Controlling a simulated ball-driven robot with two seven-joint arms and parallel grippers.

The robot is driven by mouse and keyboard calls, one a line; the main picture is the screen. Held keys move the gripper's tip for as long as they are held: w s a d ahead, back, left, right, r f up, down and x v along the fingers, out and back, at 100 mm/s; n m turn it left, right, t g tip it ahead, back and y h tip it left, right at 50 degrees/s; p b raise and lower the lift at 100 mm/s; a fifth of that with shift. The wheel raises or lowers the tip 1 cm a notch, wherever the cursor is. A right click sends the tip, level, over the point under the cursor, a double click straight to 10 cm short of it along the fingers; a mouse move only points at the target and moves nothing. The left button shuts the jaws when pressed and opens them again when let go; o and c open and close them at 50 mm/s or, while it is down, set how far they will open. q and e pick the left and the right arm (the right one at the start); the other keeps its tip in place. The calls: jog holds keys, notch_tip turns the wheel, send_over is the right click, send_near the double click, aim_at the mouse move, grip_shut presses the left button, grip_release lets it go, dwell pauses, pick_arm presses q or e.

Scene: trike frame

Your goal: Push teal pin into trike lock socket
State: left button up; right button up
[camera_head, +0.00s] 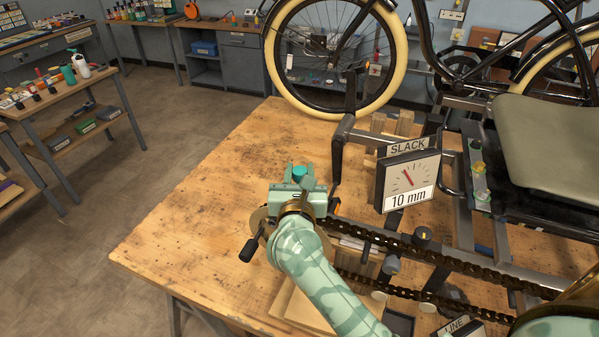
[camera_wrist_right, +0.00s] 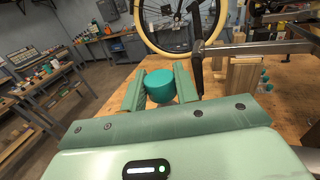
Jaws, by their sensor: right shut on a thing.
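My right gripper (camera_head: 300,181) is above the wooden bench, left of the trike's chain. It is shut on the teal pin (camera_head: 299,172). In the right wrist view the round teal pin (camera_wrist_right: 160,87) sits between the two pale green fingers, with its lower part hidden. The trike frame (camera_head: 350,127) stands on the bench at the right, with dark tubes and a cream-tyred wheel (camera_head: 393,87). I cannot make out the lock socket in either view. My left gripper is not in view.
A slack gauge reading 10 mm (camera_head: 410,181) stands right of my right gripper. The chain (camera_head: 450,262) runs to the lower right. A crank handle (camera_head: 249,250) is beside my wrist. Wooden blocks (camera_head: 404,121) are behind. The bench's left part (camera_head: 190,215) is clear.

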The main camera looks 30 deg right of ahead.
jog(key=shift+f, duration=0.15)
jog(key=o, duration=1.1)
jog(key=shift+o, duration=0.2)
jog(key=shift+s, duration=0.1)
jog(key=v, duration=0.7)
jog(key=shift+s+a, duration=0.15)
